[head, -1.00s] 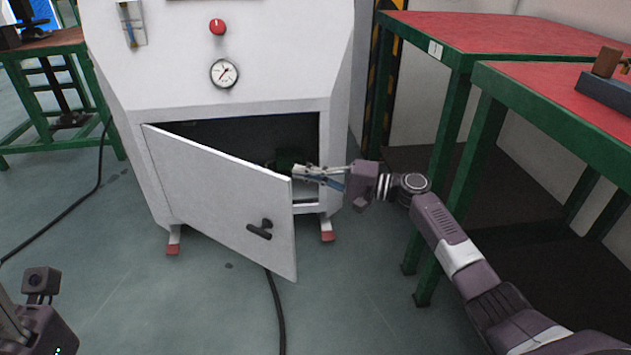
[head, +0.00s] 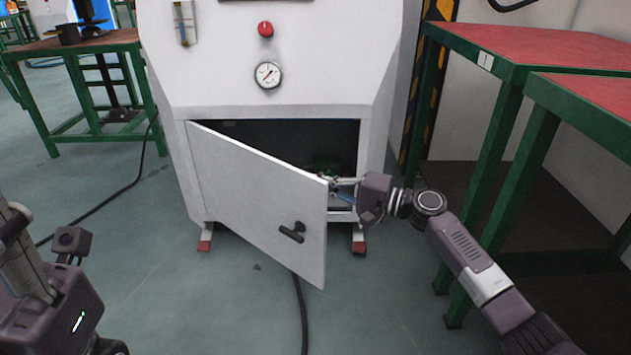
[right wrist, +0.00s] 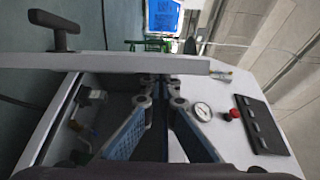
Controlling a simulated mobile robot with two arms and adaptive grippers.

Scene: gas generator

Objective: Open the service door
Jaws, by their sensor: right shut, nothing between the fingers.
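The white service door (head: 262,205) is hinged at its left side and stands partly open on the white generator cabinet (head: 290,60). A black handle (head: 292,232) sits low near the door's free edge; it also shows in the right wrist view (right wrist: 55,32). My right gripper (head: 330,183) is at the door's free edge near its upper corner, in front of the dark opening. Its fingers (right wrist: 161,88) are shut and empty, beside the door's inner face; whether they touch it is unclear. Fingers of my left gripper do not show.
Green-framed tables with red tops (head: 545,45) stand close on the right, beside my right arm. Another green-framed table (head: 85,45) is at the left. A black hose (head: 302,315) lies on the floor below the door. Floor in front is mostly clear.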

